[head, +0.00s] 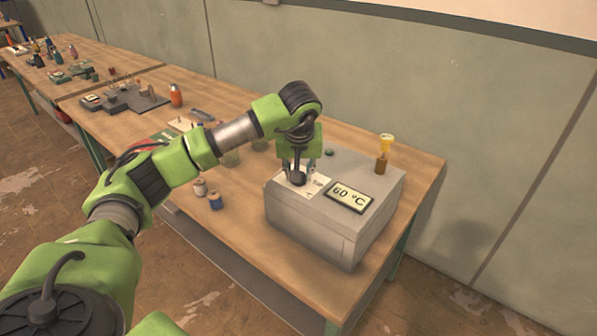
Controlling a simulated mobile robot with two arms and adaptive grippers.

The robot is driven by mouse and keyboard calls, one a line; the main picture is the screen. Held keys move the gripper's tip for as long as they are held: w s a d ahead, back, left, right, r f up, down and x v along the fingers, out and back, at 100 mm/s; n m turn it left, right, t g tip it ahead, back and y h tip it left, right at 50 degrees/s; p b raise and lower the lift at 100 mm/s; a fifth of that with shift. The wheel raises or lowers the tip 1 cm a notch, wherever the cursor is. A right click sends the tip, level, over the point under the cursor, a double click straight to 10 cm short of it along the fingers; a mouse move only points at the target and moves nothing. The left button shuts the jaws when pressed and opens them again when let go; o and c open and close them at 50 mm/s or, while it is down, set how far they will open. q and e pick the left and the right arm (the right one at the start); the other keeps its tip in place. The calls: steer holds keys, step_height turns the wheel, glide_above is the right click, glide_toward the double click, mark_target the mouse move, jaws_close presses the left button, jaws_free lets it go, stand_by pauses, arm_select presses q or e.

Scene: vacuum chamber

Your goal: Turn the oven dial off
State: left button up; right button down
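The oven is a grey box (310,228) on the wooden table, with a display (349,197) on its top reading 60 °C. A white label (318,183) lies on its top left of the display. A dark round part, apparently the dial (298,178), shows at the label, partly covered by my gripper. My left gripper (299,168) points down over the label. Its fingers appear parted to either side of the dark part; whether they touch it is hidden. My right gripper is not in view.
Two spools (215,200) stand on the table left of the oven. An orange bottle (176,95) and other items stand farther back. A wall runs behind the table.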

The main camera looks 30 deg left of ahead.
arm_select(q)
steer(key=n, duration=0.2)
steer(key=n+g+y, duration=0.1)
steer(key=n, duration=0.2)
steer(key=shift+w+d+r+g+p, duration=0.1)
steer(key=shift+w+g+p, duration=0.05)
steer(key=shift+g+p, duration=0.2)
steer(key=n+g, duration=0.1)
steer(key=n, duration=0.1)
steer(key=n+y, duration=0.1)
steer(key=n, duration=0.2)
steer(key=shift+w+g+p, duration=0.1)
steer(key=shift+g+p, duration=0.25)
steer(key=shift+n, duration=0.3)
steer(key=o, duration=1.1)
steer(key=v, duration=1.1)
steer(key=shift+d+r, duration=0.1)
steer(key=shift+r, duration=0.3)
steer(key=shift+f, duration=0.1)
